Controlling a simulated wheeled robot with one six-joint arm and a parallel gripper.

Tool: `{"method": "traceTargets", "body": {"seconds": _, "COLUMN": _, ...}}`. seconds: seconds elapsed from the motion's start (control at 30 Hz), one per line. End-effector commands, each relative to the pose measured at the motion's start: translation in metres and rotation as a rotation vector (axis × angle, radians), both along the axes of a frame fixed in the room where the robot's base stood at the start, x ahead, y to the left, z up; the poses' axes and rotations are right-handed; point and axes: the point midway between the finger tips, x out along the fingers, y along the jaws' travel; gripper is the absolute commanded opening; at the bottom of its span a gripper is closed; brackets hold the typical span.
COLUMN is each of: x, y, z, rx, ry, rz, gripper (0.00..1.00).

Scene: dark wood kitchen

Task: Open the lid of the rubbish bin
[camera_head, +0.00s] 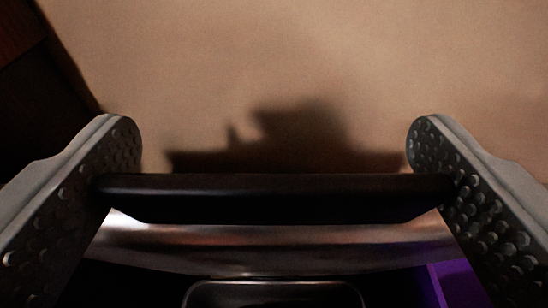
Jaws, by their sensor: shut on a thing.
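My gripper (276,142) spans the picture, with one studded grey finger at the left and one at the right. A long black bar (275,186) runs across between the fingers and meets both pads. It looks like a handle or edge of the rubbish bin's lid. Just below it is a shiny curved metal band (270,246), which seems to belong to the bin. Below that, at the bottom edge, is a dark piece with a rounded metal frame (274,289), cut off by the picture. Most of the bin is out of view, and I cannot tell how far the lid is open.
A plain tan surface (250,60) fills the upper picture, with a dark shadow on it above the bar. Dark reddish wood (18,40) stands at the upper left. A purple patch (462,284) shows at the lower right.

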Motion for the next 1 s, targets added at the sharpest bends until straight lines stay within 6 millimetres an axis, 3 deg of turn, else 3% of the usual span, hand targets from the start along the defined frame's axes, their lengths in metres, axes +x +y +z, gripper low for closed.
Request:
{"method": "traceTargets", "body": {"seconds": 0.37, "x": -0.004, "y": 0.0, "z": -0.001, "rx": 0.0, "ry": 0.002, "rz": 0.0, "gripper": 0.5}}
{"method": "traceTargets", "body": {"seconds": 0.4, "x": -0.004, "y": 0.0, "z": -0.001, "rx": 0.0, "ry": 0.002, "rz": 0.0, "gripper": 0.99}}
{"method": "traceTargets", "body": {"seconds": 0.77, "x": -0.009, "y": 0.0, "z": 0.0, "rx": 0.0, "ry": 0.002, "rz": 0.0, "gripper": 1.0}}
{"method": "traceTargets", "body": {"seconds": 1.0, "x": -0.038, "y": 0.0, "z": 0.006, "rx": 0.0, "ry": 0.001, "rz": 0.0, "gripper": 1.0}}
